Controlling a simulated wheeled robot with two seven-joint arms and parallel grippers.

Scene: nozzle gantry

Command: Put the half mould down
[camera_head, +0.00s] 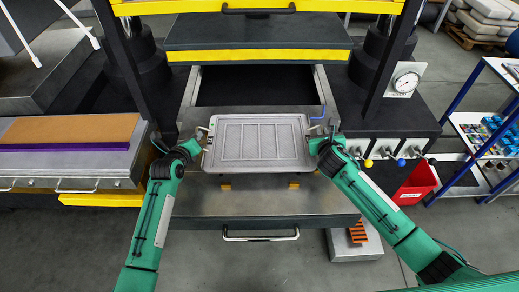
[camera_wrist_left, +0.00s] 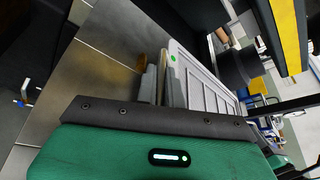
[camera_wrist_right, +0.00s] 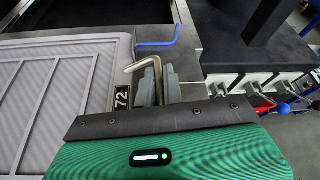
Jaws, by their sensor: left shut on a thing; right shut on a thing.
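The half mould (camera_head: 258,160) is a flat grey tray-like plate with ribbed panels. It appears level over the steel table in front of the press; I cannot tell whether it touches what is below. My left gripper (camera_head: 203,141) is shut on the handle at its left end, and the left wrist view shows the plate's edge with a green dot (camera_wrist_left: 173,58). My right gripper (camera_head: 328,137) is shut on the handle at its right end. The right wrist view shows the bent handle (camera_wrist_right: 146,60) and a black "72" tag (camera_wrist_right: 122,97) beside the fingers.
The steel table (camera_head: 200,205) has small orange-yellow blocks (camera_head: 225,186) showing under the mould's front edge. A blue hook-like piece (camera_head: 319,114) is near the back right corner. The press's yellow-edged platen (camera_head: 258,55) hangs behind. A red bin (camera_head: 417,184) stands right.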

